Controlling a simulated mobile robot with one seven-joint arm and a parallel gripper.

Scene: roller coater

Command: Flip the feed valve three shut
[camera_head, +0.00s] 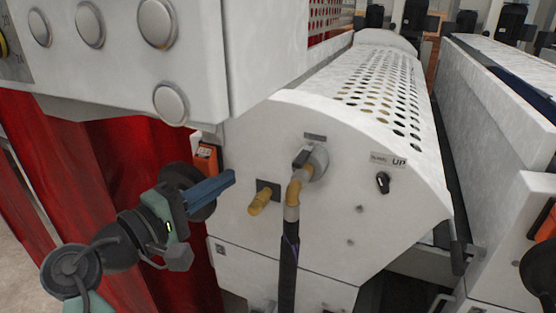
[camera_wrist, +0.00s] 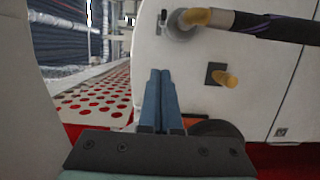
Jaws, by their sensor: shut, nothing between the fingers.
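The white end panel (camera_head: 330,220) of the roller unit carries the fittings. A yellow stub (camera_head: 260,200) sticks out of a dark square plate; the wrist view shows it too (camera_wrist: 228,79). Right of it, a brass elbow (camera_head: 296,188) with a dark hose hangs below a round grey fitting with a blocky grey top (camera_head: 302,158); the elbow also shows in the wrist view (camera_wrist: 196,17). No readable label says which is feed valve three. My gripper (camera_head: 232,176) has its blue fingers together and empty, up-left of the stub; the wrist view shows the closed fingers (camera_wrist: 160,74) apart from both fittings.
A black knob (camera_head: 383,182) sits below an "UP" label. A control box with round buttons (camera_head: 157,22) overhangs at upper left. The black hose (camera_head: 288,265) hangs down the panel. Red curtain-like sheeting (camera_head: 120,170) is at left. An orange box (camera_head: 206,158) is behind my gripper.

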